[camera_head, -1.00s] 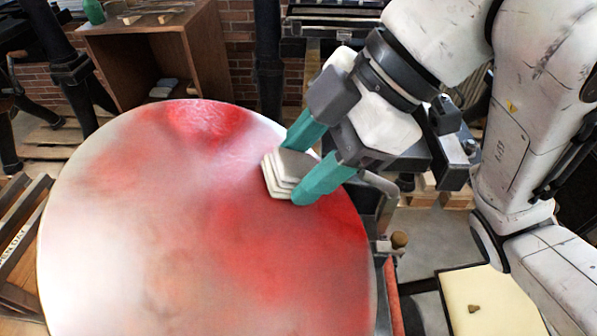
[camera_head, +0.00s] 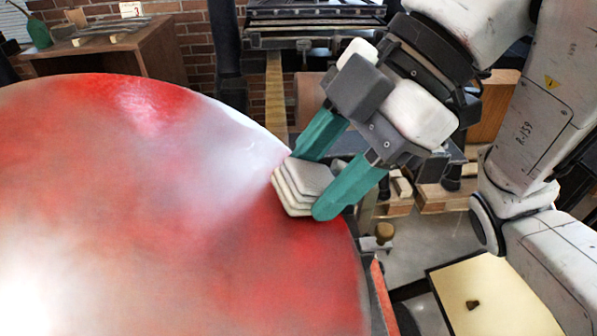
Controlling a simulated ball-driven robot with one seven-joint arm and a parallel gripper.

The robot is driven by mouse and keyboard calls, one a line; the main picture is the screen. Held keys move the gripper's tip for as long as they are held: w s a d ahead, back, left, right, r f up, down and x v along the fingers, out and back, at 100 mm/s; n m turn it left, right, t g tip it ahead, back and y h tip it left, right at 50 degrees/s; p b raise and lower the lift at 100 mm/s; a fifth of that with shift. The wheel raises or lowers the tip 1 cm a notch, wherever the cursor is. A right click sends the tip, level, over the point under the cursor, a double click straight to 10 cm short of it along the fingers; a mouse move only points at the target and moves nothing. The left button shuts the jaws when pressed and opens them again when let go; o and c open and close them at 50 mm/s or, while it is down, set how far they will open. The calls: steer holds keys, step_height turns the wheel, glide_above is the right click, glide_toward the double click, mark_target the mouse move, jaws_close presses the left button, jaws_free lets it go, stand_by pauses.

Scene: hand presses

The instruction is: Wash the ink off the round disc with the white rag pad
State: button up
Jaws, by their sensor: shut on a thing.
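The round disc (camera_head: 180,220) fills the left and middle of the view, tilted toward me. Red ink covers its top, its left side and its lower right. A paler streak runs near the upper right edge, and there is a bright pale patch at lower left. My gripper (camera_head: 327,188) has teal fingers shut on the white rag pad (camera_head: 303,186), a layered, folded stack. The pad lies at the disc's right edge and seems to touch its face. The disc's left and lower parts run out of view.
A cream-topped tray or board (camera_head: 485,298) with a small brown piece (camera_head: 472,304) on it lies at lower right. A wooden cabinet (camera_head: 120,50) stands behind at upper left. Dark press parts (camera_head: 310,25) and pallets (camera_head: 445,195) are behind the disc.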

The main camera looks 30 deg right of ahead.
mark_target(66, 150)
steer(key=shift+s+d+f, duration=0.15)
steer(key=shift+d, duration=0.1)
steer(key=shift+a+r, duration=0.2)
steer(key=shift+r, duration=0.05)
steer(key=shift+w+a+r+p, duration=1.15)
steer(key=shift+a+r+p, duration=0.25)
steer(key=shift+a, duration=0.5)
steer(key=shift+w+a+r+p, duration=1.25)
steer(key=shift+a+r, duration=0.3)
steer(key=shift+a, duration=0.35)
steer(key=shift+w+a+r+p, duration=1.05)
steer(key=shift+a+r+p, duration=0.4)
steer(key=shift+a, duration=0.45)
steer(key=s+a+p, duration=0.1)
steer(key=s+a+r+p, duration=0.1)
steer(key=s, duration=0.1)
steer(key=shift+a+r, duration=0.1)
steer(key=shift+a, duration=0.1)
steer(key=shift+s+a+r+p, duration=0.15)
steer(key=shift+s+a+p, duration=0.35)
steer(key=shift+s+a, duration=0.5)
steer(key=shift+s+d, duration=0.1)
steer(key=shift+d, duration=0.1)
